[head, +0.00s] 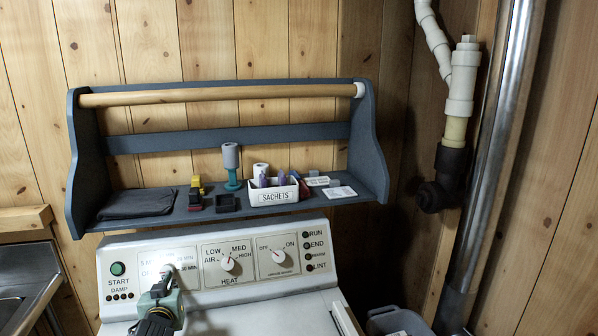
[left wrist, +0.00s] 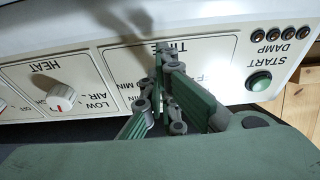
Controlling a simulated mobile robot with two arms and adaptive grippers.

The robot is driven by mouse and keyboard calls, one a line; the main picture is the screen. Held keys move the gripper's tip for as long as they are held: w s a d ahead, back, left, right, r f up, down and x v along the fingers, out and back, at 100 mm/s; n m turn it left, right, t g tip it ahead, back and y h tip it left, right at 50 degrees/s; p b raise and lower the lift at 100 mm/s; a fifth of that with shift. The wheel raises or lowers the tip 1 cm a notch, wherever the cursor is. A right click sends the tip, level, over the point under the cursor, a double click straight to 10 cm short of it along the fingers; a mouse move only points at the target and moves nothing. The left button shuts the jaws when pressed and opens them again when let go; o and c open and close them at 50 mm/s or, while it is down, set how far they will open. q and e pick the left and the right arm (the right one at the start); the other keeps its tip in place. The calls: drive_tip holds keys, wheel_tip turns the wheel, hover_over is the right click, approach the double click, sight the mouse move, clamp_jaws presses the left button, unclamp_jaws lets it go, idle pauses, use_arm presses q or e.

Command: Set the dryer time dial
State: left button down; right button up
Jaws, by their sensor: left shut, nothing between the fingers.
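The dryer's sloped control panel (head: 215,262) runs along the back of the white machine. Its time section (head: 148,251) is at the left, with minute marks partly covered. My left gripper (head: 166,274) is in front of this section with its fingers closed together. It also shows in the left wrist view (left wrist: 162,55), where the panel is upside down and the fingertips overlap the time section (left wrist: 130,62). The time dial itself is hidden behind the fingers, so its setting and whether they touch it cannot be told. My right gripper is in neither view.
The heat dial (head: 228,264) and an on/off dial (head: 279,256) are right of the time section. A green start button (head: 118,269) is at its left. A blue shelf (head: 210,138) with a sachets box (head: 273,196) hangs above. A metal pipe (head: 500,130) stands right.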

use_arm(q)
drive_tip(key=shift+w+a+r+p, duration=0.2)
drive_tip(key=shift+a+r+p, duration=0.2)
drive_tip(key=shift+r, duration=0.3)
idle(0.9)
drive_tip(key=shift+s+a+r+p, duration=0.1)
drive_tip(key=shift+a+r+p, duration=0.05)
drive_tip(key=shift+a+p, duration=0.3)
drive_tip(key=shift+s+a+r+p, duration=0.1)
drive_tip(key=shift+a+r+p, duration=0.05)
drive_tip(key=shift+a+p, duration=0.3)
idle(0.3)
drive_tip(key=shift+f, duration=0.1)
drive_tip(key=p, duration=0.5)
approach(162, 277)
drive_tip(key=shift+w+a+f, duration=0.15)
drive_tip(key=shift+w+f, duration=0.45)
drive_tip(key=shift+w, duration=0.15)
